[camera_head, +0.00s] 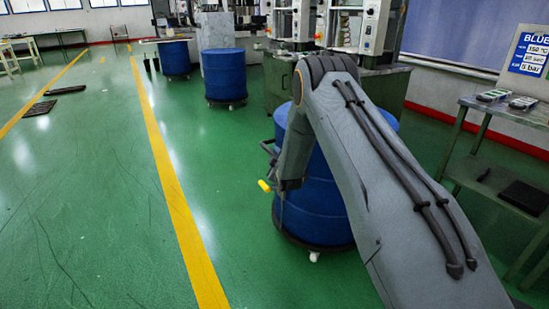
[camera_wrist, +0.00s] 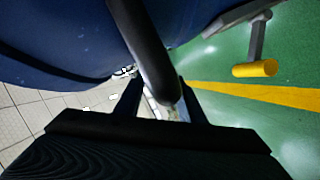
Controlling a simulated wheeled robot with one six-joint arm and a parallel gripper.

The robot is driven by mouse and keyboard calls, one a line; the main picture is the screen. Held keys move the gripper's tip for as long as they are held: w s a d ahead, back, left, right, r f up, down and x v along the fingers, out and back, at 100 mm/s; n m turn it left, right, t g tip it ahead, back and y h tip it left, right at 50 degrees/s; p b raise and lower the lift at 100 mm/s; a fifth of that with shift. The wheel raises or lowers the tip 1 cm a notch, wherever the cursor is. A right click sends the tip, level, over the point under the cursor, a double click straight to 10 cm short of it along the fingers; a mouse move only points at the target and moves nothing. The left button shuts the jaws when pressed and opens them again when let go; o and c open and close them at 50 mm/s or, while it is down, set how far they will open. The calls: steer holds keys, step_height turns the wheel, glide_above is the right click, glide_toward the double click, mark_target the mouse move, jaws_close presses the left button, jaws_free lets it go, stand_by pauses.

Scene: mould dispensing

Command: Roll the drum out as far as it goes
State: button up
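A blue drum (camera_head: 318,200) stands upright on a dark wheeled base (camera_head: 312,243), partly hidden behind my arm. In the wrist view the drum's blue side (camera_wrist: 50,45) fills the upper left. A dark handle bar (camera_wrist: 146,45) runs down from the drum side between my fingers. My gripper (camera_wrist: 160,90) has a finger on each side of this bar and looks closed on it. A grey lever with a yellow grip (camera_wrist: 255,69) is to the right of the bar; the yellow grip also shows in the head view (camera_head: 264,185). My fingertips are hidden in the head view.
Two more blue drums (camera_head: 225,75) (camera_head: 174,58) stand farther back. Green machine cabinets (camera_head: 285,80) are behind the near drum. A metal table (camera_head: 470,150) stands at right. The green floor to the left is open, crossed by a yellow line (camera_head: 168,170); dark floor grates lie far left.

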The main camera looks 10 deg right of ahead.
steer(key=shift+w, duration=0.2)
steer(key=shift+c, duration=0.2)
jaws_close()
